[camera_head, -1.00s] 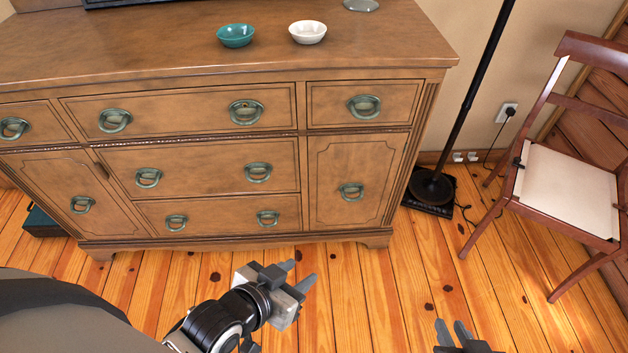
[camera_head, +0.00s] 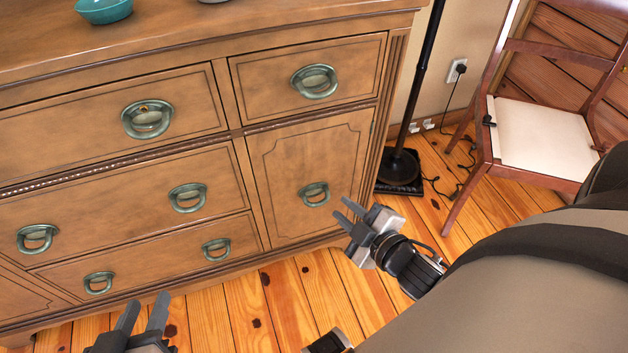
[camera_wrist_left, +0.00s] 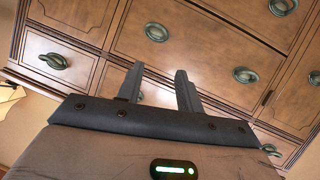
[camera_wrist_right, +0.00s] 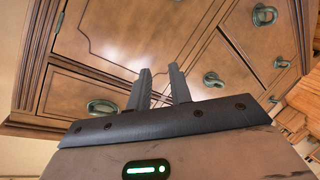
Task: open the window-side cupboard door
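The sideboard has a wooden cupboard door (camera_head: 290,150) at its right end, shut, with an oval greenish ring pull (camera_head: 314,194). Another cupboard door (camera_head: 22,300) partly shows at the lower left. No window is in view, so I cannot tell from it which door is window-side. My right gripper (camera_head: 347,209) is open and empty, just right of and below the right door's pull, apart from it. In the right wrist view that door (camera_wrist_right: 120,35) fills the upper part, its pull not visible. My left gripper (camera_head: 143,312) is open and empty, low before the drawers.
Drawers with similar pulls (camera_head: 188,197) fill the middle, and a small drawer (camera_head: 270,80) sits above the right door. A teal bowl (camera_head: 104,10) stands on top. A black lamp stand (camera_head: 400,165) and a chair (camera_head: 540,135) stand at right. Some floor (camera_head: 290,305) is clear in front.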

